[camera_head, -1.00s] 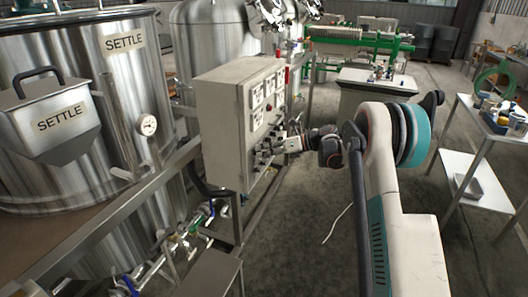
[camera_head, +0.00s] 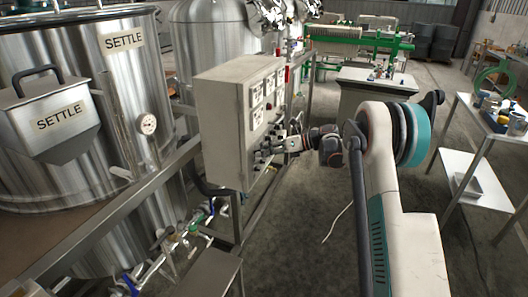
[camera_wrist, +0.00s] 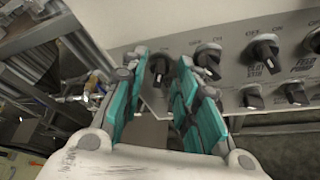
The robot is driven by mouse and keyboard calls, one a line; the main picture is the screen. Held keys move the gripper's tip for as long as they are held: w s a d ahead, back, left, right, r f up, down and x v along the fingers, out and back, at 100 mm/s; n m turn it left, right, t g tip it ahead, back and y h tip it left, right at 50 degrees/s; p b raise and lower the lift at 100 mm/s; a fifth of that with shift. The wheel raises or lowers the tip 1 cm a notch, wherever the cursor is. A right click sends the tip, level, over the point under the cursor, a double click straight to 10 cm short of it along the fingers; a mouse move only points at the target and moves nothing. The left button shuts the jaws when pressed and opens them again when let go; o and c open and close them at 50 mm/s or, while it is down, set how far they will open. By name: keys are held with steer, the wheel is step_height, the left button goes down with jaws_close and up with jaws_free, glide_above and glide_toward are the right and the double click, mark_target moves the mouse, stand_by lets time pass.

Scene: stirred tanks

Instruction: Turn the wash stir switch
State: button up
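A grey control box (camera_head: 222,130) has its switch face turned right in the head view. In the wrist view its switch panel (camera_wrist: 235,72) carries rows of black rotary knobs. One black knob (camera_wrist: 160,70) lies between the two teal-padded fingers of my gripper (camera_wrist: 161,62). The fingers stand apart on either side of it; I cannot tell if they touch it. The label of this knob is hidden or unreadable, so I cannot tell which switch it is. In the head view my gripper (camera_head: 278,147) is at the box's lower switches and partly blurred into them.
Other knobs are close on the right, one beside my right finger (camera_wrist: 208,58) and another further along (camera_wrist: 265,48). A lower row holds more knobs (camera_wrist: 296,93). A steel settle tank (camera_head: 85,110) stands left of the box.

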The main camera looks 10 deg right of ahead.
steer(key=v, duration=1.1)
steer(key=shift+d, duration=0.35)
steer(key=shift+s+r, duration=0.15)
steer(key=shift+r, duration=0.05)
